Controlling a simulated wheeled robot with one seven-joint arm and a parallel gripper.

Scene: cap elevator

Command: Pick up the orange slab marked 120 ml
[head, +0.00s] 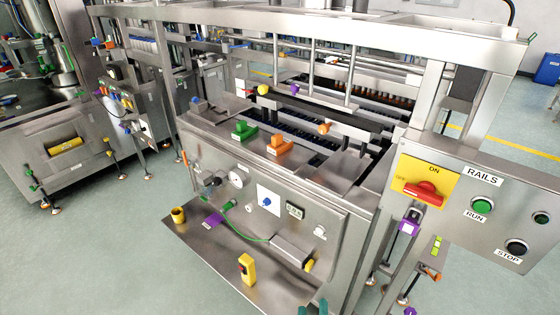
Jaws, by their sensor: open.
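An orange slab (279,145) with a raised block and a small white label lies on the steel top of the machine, near its front edge. The label is too small to read. A similar green slab (244,130) lies just left of it, apart from it. Two teal fingertips of my gripper (313,308) show at the bottom edge, spread apart with nothing seen between them. The rest of my gripper is out of frame. It is well below and in front of the orange slab.
A lower steel shelf (215,265) juts out in front, bearing a yellow block (247,268), a yellow cup (178,215) and a steel box (293,250). Steel posts and rails stand behind the slabs. A control panel (470,205) with a red switch (425,190) is at right.

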